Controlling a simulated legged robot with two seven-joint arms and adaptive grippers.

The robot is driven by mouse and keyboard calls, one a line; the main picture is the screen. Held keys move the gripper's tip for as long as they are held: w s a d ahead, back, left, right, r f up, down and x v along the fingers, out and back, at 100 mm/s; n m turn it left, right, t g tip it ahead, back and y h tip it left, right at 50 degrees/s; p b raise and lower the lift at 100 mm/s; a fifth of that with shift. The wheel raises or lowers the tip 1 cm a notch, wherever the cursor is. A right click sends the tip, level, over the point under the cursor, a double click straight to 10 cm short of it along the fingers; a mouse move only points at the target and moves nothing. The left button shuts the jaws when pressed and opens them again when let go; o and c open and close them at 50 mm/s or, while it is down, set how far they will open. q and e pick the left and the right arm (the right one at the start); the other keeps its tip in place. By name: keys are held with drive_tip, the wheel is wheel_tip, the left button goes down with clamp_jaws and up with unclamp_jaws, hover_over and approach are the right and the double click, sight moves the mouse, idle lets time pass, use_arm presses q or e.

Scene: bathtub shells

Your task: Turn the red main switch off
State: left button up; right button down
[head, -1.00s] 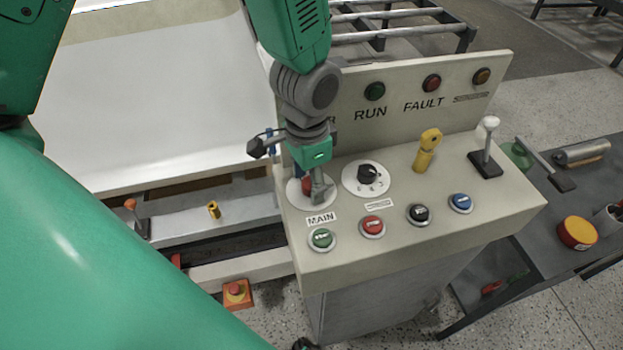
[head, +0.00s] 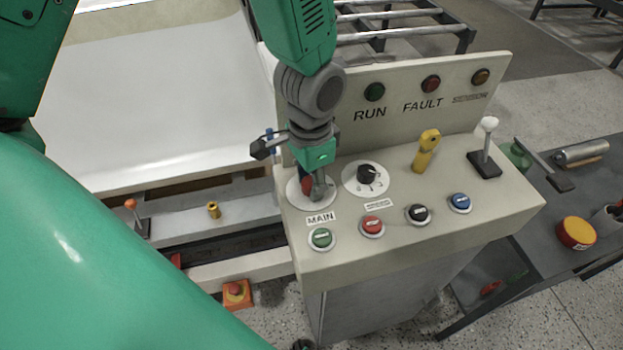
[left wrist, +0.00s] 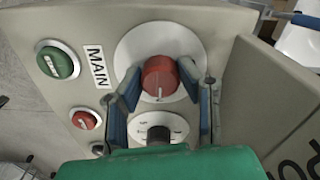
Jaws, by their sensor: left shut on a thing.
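The red main switch (head: 306,187) is a round knob on a white disc at the left end of the control panel, above the MAIN label (head: 321,218). My left gripper (head: 314,190) reaches down over it from above and is shut on it, hiding part of the knob in the head view. In the left wrist view the red knob (left wrist: 160,77) sits between the two blue-padded fingers of the left gripper (left wrist: 159,88). A white mark on the knob points toward the bottom of that picture. My right gripper is not in view.
A black selector (head: 367,174) stands just right of the switch. Green (head: 321,238), red (head: 372,226), black (head: 418,214) and blue (head: 460,202) buttons line the front. A yellow key-like handle (head: 426,150) and white-knobbed lever (head: 487,145) rise farther right. The upright RUN/FAULT panel (head: 400,118) stands behind.

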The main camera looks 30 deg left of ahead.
use_arm(q)
drive_tip(key=n+p, duration=0.3)
drive_tip(key=shift+w+r+n, duration=0.1)
drive_tip(key=shift+r+n, duration=0.15)
drive_tip(key=shift+n, duration=0.15)
drive_tip(key=n+p, duration=0.3)
drive_tip(key=n, duration=0.1)
drive_tip(key=shift+n, duration=0.3)
drive_tip(key=n+p, duration=0.3)
drive_tip(key=n, duration=0.1)
drive_tip(key=n+p, duration=0.2)
drive_tip(key=n, duration=0.3)
drive_tip(key=shift+w+f+p, duration=0.1)
drive_tip(key=shift+f+p, duration=0.05)
drive_tip(key=shift+p, duration=0.2)
drive_tip(key=shift+n, duration=0.3)
drive_tip(key=o, duration=1.1)
drive_tip(key=shift+o, duration=0.2)
drive_tip(key=shift+d+f, duration=0.1)
